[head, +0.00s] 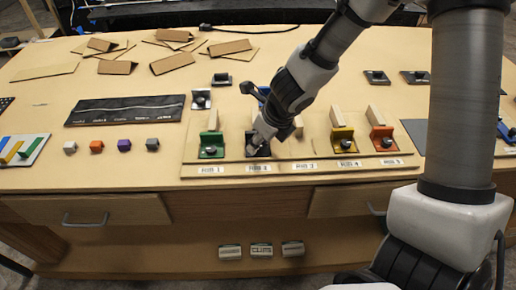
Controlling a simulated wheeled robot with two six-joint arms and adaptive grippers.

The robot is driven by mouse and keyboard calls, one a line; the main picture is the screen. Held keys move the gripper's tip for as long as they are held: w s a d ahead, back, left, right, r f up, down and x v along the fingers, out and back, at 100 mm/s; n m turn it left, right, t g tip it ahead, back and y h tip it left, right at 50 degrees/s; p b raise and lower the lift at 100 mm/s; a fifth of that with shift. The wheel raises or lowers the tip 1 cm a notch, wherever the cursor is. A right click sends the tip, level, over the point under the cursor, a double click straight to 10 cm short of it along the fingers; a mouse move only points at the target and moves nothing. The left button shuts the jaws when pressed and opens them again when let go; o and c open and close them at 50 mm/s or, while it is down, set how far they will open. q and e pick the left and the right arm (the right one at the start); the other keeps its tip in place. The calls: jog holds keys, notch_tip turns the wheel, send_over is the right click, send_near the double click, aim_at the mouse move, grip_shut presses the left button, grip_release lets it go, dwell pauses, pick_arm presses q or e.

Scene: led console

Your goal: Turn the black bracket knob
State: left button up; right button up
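The black bracket (258,153) stands on the long wooden board, second from the left in the row, behind the second printed label. My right gripper (257,140) reaches down to it from the upper right and covers much of it. Its fingertips are at or just above the bracket; I cannot tell whether they touch the knob. The knob is hidden or too small to make out, and so is the finger gap. My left gripper is not in view.
A green bracket (211,151) stands left of the black one. Yellow (344,146) and orange (381,143) brackets stand to the right. Small coloured cubes and a black panel (125,110) lie to the left. Cardboard pieces (172,63) lie at the back left. Drawers (85,210) are below the tabletop.

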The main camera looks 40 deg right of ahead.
jog(key=shift+w+f, duration=0.2)
jog(key=shift+f, duration=0.3)
jog(key=shift+s+r, duration=0.15)
jog(key=shift+r, duration=0.05)
jog(key=shift+s+a, duration=0.1)
jog(key=shift+c, duration=0.7)
grip_shut()
